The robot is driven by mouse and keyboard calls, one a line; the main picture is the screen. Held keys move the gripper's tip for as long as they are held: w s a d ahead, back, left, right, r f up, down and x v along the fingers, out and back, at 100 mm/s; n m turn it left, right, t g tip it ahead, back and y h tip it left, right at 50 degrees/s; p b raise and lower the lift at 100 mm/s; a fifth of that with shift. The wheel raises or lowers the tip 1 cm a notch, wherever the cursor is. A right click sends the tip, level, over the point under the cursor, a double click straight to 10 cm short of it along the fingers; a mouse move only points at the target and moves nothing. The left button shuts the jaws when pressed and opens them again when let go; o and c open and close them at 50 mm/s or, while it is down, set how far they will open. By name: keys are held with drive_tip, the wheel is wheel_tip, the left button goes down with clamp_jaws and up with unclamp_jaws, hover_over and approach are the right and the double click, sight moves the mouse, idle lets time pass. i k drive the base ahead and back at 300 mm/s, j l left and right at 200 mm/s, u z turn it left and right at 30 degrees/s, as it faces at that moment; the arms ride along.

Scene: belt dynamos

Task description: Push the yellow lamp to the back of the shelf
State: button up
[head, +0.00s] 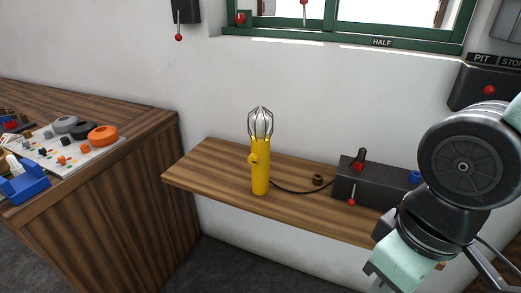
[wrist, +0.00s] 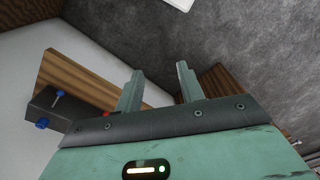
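The yellow lamp (head: 260,165) stands upright on the wooden shelf (head: 215,170), near its front edge, with a wire cage over its bulb. Bare shelf shows between the lamp and the wall. A dark cord runs from the lamp to the right toward a dark box. My gripper's fingers (wrist: 160,90) show in the wrist view, spread apart with nothing between them. In the head view my arm is at the right, over the shelf's right end, apart from the lamp; the fingers cannot be made out there. The lamp is not visible in the wrist view.
A dark box (head: 364,182) with a red-knobbed lever stands on the shelf right of the lamp. A small brown knob-like thing (head: 317,180) lies between them. A wooden counter (head: 120,165) with a blue tray (head: 27,184) is at the left. The shelf's left end is clear.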

sight(259, 141)
drive_tip(key=j+u, duration=0.35)
drive_tip(key=j, duration=0.15)
drive_tip(key=j+u, duration=0.35)
drive_tip(key=i+j+u, duration=0.1)
drive_tip(key=j+u, duration=0.25)
drive_tip(key=j, duration=0.25)
